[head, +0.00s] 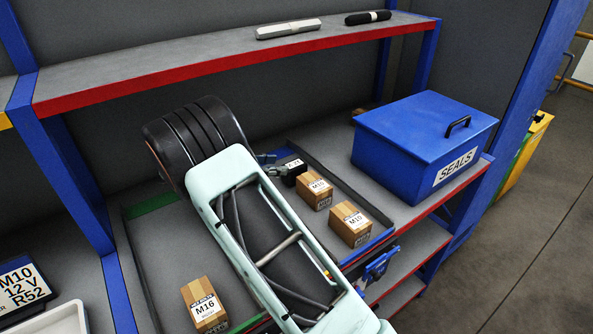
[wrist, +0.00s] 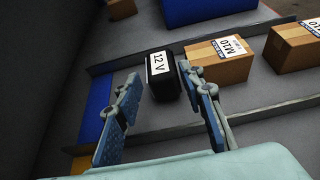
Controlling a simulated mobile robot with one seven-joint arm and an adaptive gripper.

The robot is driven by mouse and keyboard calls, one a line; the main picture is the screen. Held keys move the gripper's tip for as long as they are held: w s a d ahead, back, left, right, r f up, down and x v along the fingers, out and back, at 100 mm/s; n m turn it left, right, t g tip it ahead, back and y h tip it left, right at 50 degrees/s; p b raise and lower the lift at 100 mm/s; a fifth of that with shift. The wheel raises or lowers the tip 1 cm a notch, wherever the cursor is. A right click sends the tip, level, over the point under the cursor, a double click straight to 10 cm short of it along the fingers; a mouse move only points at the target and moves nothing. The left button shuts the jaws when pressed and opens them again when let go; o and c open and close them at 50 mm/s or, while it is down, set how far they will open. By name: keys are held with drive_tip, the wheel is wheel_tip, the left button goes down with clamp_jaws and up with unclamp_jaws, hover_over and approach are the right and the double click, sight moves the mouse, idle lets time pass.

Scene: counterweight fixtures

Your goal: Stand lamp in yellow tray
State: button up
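My gripper (wrist: 160,82) is open, its two blue-grey fingers apart. A small black block labelled 12 V (wrist: 163,75) lies just beyond the fingertips, between them in the wrist view; I cannot tell whether they touch it. In the head view the gripper (head: 266,163) is partly hidden by my arm, beside the black block (head: 293,172). I cannot identify a lamp for certain. A pale grey bar (head: 288,29) and a black rod (head: 368,17) lie on the upper shelf. No yellow tray is clearly visible; a small yellow edge (wrist: 80,164) shows in the wrist view.
Cardboard boxes labelled M10 (head: 317,190) and M10 (head: 350,224) stand near the block. Another labelled M16 (head: 204,305) stands at the front left. A blue SEALS box (head: 425,135) stands to the right. The red-edged upper shelf (head: 170,75) overhangs the back.

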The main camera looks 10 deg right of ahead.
sight(292, 164)
drive_tip(key=p+x, duration=0.1)
drive_tip(key=x, duration=0.5)
drive_tip(key=shift+w+d+f+p, duration=0.1)
drive_tip(key=shift+d+f+p, duration=0.1)
drive_tip(key=shift+f+p, duration=0.1)
drive_tip(key=shift+r, duration=0.1)
clamp_jaws()
